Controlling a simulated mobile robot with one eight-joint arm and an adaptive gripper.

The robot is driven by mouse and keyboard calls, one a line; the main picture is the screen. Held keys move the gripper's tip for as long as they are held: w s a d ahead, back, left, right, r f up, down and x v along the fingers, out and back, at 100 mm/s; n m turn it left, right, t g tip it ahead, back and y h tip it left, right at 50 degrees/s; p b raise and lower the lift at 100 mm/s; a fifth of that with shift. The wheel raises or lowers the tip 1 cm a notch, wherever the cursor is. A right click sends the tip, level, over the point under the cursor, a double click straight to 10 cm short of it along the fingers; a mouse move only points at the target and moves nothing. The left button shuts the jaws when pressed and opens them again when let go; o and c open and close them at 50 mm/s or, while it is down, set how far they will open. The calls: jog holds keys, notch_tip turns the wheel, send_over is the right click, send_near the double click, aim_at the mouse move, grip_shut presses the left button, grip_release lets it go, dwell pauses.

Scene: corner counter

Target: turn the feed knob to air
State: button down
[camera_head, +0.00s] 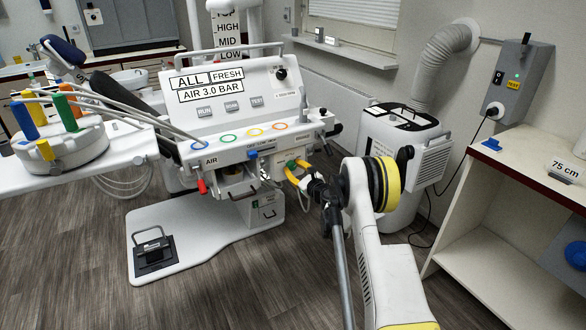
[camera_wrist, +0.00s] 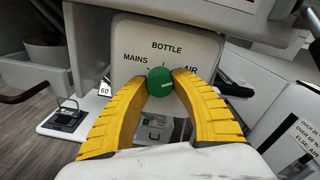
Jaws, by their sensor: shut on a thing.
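The round green feed knob (camera_wrist: 159,82) sits on a white panel (camera_wrist: 128,46) marked MAINS at left, BOTTLE at top and AIR at right. A short white pointer line on the knob lies nearly level toward the right, on the AIR side. My gripper (camera_wrist: 160,77) has its two yellow ribbed fingers closed on the knob from left and right. In the head view my gripper (camera_head: 297,172) is at the lower front of the white dental unit (camera_head: 230,85), and the knob there is small and partly covered.
The unit's front carries a red lever (camera_head: 202,186) and a blue knob (camera_head: 253,154). A foot pedal (camera_head: 153,252) stands on the base plate at left. A white counter (camera_head: 530,160) is at right, with a hose machine (camera_head: 395,135) behind. Wooden floor is clear in front.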

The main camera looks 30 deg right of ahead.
dwell(0.3)
jog(key=c, duration=1)
grip_release()
jog(key=s, duration=1.2)
jog(key=shift+d+r, duration=0.25)
jog(key=shift+d, duration=0.1)
